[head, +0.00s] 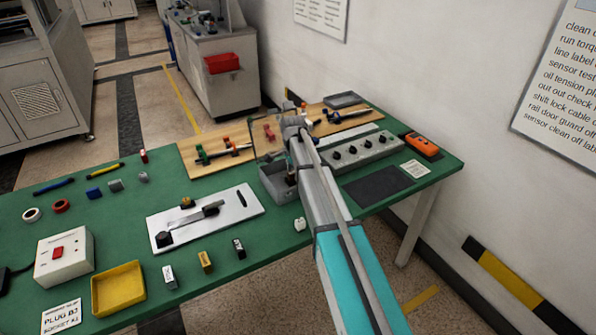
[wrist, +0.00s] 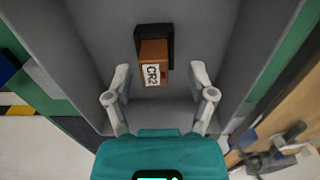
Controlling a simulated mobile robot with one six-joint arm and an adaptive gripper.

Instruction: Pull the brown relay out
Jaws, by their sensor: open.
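The brown relay (wrist: 154,62), with a white label reading CR2, sits in a black socket (wrist: 170,40) on the inner wall of a grey box (wrist: 95,40). My gripper (wrist: 160,70) is open, its fingers apart to the left and right of the relay's lower end. No finger clearly touches the relay in the wrist view. In the head view the grey box (head: 273,186) stands on the green table, and my arm covers much of it. The relay cannot be made out there.
Labelled blocks in white (head: 169,277), tan (head: 206,261) and black (head: 239,248) stand along the table's front edge. A yellow tray (head: 118,290) and a white switch box (head: 64,257) are at the left. A grey control panel (head: 355,152) stands right of my arm.

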